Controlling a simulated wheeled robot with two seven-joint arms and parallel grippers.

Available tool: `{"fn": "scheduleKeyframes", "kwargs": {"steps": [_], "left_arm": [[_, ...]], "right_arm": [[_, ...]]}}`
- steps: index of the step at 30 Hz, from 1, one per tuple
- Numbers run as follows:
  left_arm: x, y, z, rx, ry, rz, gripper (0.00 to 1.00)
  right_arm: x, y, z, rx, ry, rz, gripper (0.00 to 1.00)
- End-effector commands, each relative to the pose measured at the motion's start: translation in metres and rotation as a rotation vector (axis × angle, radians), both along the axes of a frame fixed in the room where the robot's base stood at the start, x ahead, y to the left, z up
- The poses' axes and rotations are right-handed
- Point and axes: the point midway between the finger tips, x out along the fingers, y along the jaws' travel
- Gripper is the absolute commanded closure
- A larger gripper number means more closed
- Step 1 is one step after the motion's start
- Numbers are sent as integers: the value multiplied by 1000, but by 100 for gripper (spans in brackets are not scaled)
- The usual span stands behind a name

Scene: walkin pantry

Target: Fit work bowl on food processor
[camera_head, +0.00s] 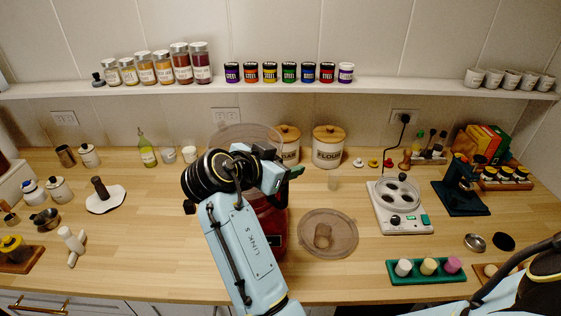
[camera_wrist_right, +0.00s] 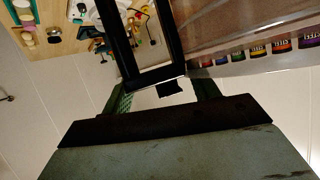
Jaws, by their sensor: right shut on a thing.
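The clear work bowl (camera_head: 238,132) shows behind my right wrist in the head view, its rim above the red food processor base (camera_head: 273,228). My right gripper (camera_head: 284,172) is shut on the bowl's black handle, which fills the upper middle of the right wrist view (camera_wrist_right: 158,75). The clear bowl wall also shows there (camera_wrist_right: 225,30). My arm hides the bowl's lower part and much of the base, so I cannot tell if they touch. A clear round lid (camera_head: 343,247) lies on the counter right of the base. My left gripper is not in view.
Wooden-lidded canisters (camera_head: 328,147) stand behind, near the wall. A white appliance with round wells (camera_head: 402,208) and a green tray (camera_head: 429,271) are to the right. A white pad (camera_head: 105,205) lies left.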

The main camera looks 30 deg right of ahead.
Motion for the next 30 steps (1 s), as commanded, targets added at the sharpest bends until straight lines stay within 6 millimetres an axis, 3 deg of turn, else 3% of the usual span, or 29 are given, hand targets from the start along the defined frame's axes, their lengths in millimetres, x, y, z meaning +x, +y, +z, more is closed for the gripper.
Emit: {"fn": "scheduleKeyframes", "kwargs": {"steps": [11,30], "left_arm": [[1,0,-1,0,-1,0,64],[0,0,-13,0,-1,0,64]], "right_arm": [[0,0,1,1,-6,0,100],[0,2,-15,4,-5,3,100]]}}
